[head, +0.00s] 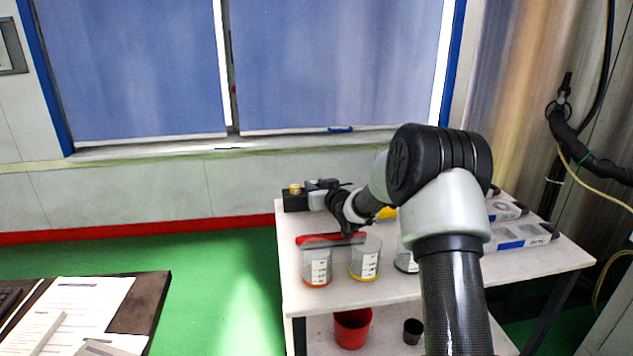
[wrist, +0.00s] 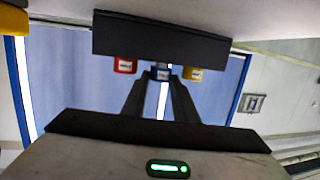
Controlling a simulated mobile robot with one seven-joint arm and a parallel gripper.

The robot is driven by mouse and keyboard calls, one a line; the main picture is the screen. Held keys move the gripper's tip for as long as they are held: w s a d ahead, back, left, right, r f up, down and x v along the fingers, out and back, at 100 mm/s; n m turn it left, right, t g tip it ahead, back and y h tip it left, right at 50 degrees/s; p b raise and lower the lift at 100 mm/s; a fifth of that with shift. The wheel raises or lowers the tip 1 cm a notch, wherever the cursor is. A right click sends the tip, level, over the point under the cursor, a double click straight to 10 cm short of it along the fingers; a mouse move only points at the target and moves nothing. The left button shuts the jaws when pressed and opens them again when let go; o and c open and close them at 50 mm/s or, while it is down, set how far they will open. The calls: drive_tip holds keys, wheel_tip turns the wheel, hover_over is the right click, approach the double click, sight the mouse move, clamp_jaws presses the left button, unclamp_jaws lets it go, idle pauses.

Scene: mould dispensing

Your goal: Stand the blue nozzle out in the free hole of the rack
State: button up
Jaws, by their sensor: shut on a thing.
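The black rack (wrist: 165,38) shows upside down in the wrist view, on the white table. A red nozzle (wrist: 125,66) and a yellow nozzle (wrist: 193,74) stand out of it. The blue nozzle (wrist: 161,73) is between them in the picture, in the fingertips of my gripper (wrist: 160,80), which is shut on it. Its far end is at the rack's edge; I cannot tell whether it sits in a hole. In the head view the rack (head: 294,202) is at the table's far left corner, with my gripper (head: 318,194) beside it. The blue nozzle is not discernible there.
Clear cups with an orange rim (head: 317,268) and a yellow rim (head: 364,262) stand at the table's front left, with a red-handled tool (head: 318,239) close behind. Grey cases (head: 522,236) lie at the right. A red bucket (head: 352,328) is on the lower shelf.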

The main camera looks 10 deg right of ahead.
drive_tip(key=shift+s+f, duration=0.1)
drive_tip(key=shift+f, duration=0.25)
idle(0.6)
drive_tip(key=o, duration=1.1)
drive_tip(key=shift+r, duration=0.1)
wheel_tip(320, 180, up, 10)
drive_tip(key=p, duration=0.3)
